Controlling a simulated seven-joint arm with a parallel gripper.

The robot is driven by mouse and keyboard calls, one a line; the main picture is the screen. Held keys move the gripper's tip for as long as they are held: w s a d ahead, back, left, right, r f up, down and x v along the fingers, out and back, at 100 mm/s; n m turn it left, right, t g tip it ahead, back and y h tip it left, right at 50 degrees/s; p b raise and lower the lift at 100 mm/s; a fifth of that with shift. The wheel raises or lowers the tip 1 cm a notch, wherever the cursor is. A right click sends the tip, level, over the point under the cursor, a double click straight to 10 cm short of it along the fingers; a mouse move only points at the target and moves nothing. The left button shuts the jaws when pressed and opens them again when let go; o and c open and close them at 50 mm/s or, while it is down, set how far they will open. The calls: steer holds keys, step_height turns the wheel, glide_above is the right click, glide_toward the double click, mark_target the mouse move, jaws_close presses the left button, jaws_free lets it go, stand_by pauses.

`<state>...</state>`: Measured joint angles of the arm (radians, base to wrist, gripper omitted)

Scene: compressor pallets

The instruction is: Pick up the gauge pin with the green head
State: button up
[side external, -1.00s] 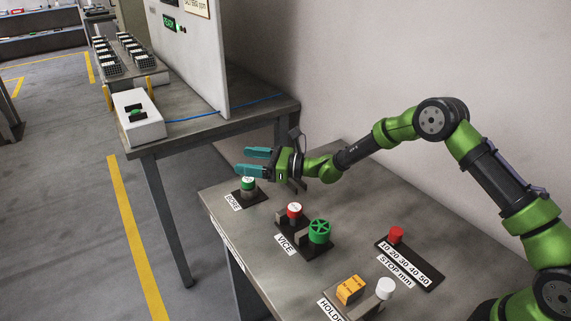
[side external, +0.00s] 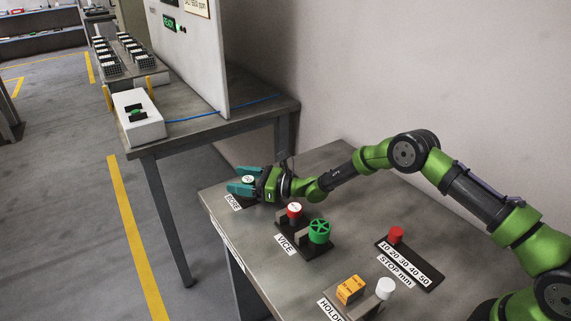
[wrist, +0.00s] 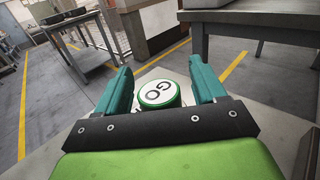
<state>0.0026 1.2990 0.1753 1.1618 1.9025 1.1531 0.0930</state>
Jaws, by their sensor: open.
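The gauge pin with the green head (wrist: 158,94) shows a white top marked GO and a green rim. It stands upright between the two teal fingers of my gripper (wrist: 162,88) in the wrist view, with a gap on each side. In the side external view the pin's head (side external: 248,179) shows between the fingers of my gripper (side external: 243,182) at the BORE station. My gripper is open and level, around the head and not closed on it. The pin's lower part is hidden by the fingers.
Beside my gripper stands a red-headed pin with a white top (side external: 294,209) at the VICE station, then a green handwheel (side external: 319,231). A red knob (side external: 396,234) sits on the STOP plate. An orange block (side external: 350,289) and a white knob (side external: 385,288) are at the front.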

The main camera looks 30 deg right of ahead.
steer(key=shift+c, duration=0.5)
steer(key=c, duration=1)
steer(key=shift+r, duration=0.1)
